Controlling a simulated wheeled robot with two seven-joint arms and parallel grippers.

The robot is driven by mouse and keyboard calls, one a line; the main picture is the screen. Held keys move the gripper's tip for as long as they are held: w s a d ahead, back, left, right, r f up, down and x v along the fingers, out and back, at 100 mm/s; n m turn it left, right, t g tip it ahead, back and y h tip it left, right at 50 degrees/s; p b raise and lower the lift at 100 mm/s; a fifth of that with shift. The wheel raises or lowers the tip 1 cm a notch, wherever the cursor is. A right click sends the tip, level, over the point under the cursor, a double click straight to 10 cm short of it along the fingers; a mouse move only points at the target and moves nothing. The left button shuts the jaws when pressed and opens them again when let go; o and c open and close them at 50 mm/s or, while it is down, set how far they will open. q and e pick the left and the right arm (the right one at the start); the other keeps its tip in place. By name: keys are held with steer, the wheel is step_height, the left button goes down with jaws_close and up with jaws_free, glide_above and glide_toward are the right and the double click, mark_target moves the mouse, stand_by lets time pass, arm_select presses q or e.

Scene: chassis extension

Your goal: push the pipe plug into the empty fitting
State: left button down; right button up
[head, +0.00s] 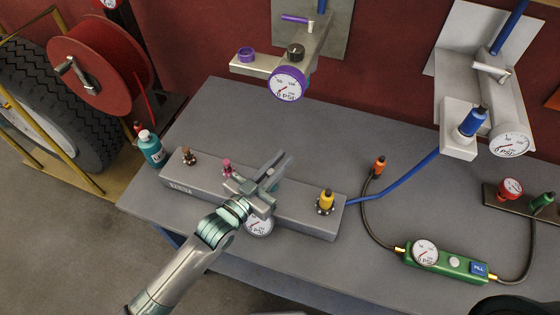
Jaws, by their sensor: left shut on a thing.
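The grey manifold block (300,217) lies across the table and carries a row of fittings. A brown plug (188,157), a pink plug (227,167) and a yellow plug (326,197) stand upright along its top. My left gripper (273,176) is over the block between the pink and yellow plugs. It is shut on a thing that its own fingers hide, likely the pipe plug. The empty fitting is not visible; the gripper covers that stretch of the block. I cannot tell whether plug and fitting touch. My right gripper is not in view.
A gauge (259,225) sits on the block's front, beside my left wrist. A teal bottle (150,148) stands at the block's left end. A blue hose (398,182), an orange-capped hose end (379,166) and a green inflator (447,260) lie to the right. The table behind the block is clear.

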arm_select(q)
steer(key=shift+f, duration=0.3)
steer(key=shift+f+b, duration=0.45)
steer(key=shift+f, duration=0.05)
steer(key=c, duration=1.7)
jaws_free()
steer(key=shift+s+a, duration=0.15)
steer(key=shift+s, duration=0.05)
steer(key=shift+b+v, duration=2.85)
steer(key=shift+v, duration=5.65)
